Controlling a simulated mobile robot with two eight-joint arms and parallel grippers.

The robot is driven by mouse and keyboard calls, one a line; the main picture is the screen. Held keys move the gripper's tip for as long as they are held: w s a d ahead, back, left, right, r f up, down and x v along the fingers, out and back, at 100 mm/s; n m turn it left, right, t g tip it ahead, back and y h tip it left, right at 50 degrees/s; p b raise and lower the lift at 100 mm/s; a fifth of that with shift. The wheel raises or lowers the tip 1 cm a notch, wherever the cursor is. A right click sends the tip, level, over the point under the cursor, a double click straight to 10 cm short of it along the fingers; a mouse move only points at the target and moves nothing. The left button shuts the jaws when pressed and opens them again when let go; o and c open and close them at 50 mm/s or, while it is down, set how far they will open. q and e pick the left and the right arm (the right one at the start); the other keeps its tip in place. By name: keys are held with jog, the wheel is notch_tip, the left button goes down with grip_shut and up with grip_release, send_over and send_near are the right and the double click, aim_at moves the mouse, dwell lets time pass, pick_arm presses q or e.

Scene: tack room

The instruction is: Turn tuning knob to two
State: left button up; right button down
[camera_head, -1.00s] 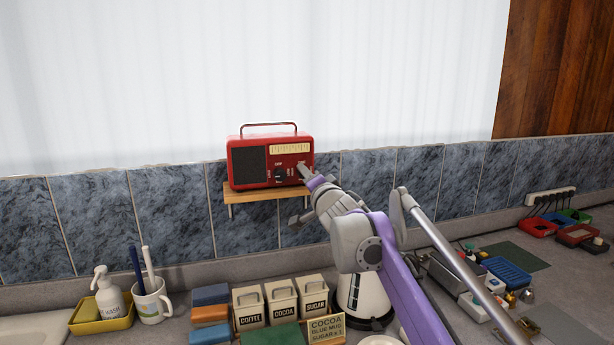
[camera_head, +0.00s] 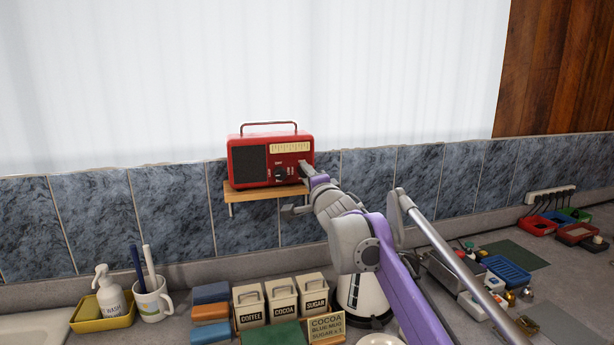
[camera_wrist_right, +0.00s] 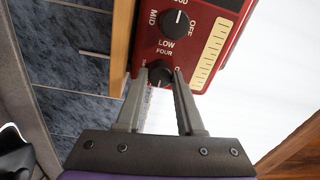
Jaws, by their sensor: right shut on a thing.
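The red radio (camera_head: 247,164) stands upright on a small wooden shelf (camera_head: 262,192) on the tiled wall. My right gripper (camera_head: 304,168) reaches the right end of its front panel and covers the knob there. In the right wrist view the tuning knob (camera_wrist_right: 159,73), small and dark, sits between the fingertips of my right gripper (camera_wrist_right: 160,80), which is shut on it. The label FOUR shows beside this knob; its other labels are mostly hidden and its pointer is hard to read. A second dark knob (camera_wrist_right: 175,22) has OFF, LOW and MID around it. My left gripper is not in view.
Below the shelf the counter holds canisters (camera_head: 283,299), sponges (camera_head: 210,312), a mug (camera_head: 151,302) and a soap bottle (camera_head: 109,296). A white kettle (camera_head: 366,297) stands under my right arm. Trays and small parts lie at the right.

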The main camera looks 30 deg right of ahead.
jog(key=c, duration=0.5)
grip_release()
jog(key=shift+s, duration=0.1)
jog(key=b+v, duration=0.1)
jog(key=v, duration=0.9)
jog(key=shift+s, duration=0.35)
jog(key=shift+f, duration=0.1)
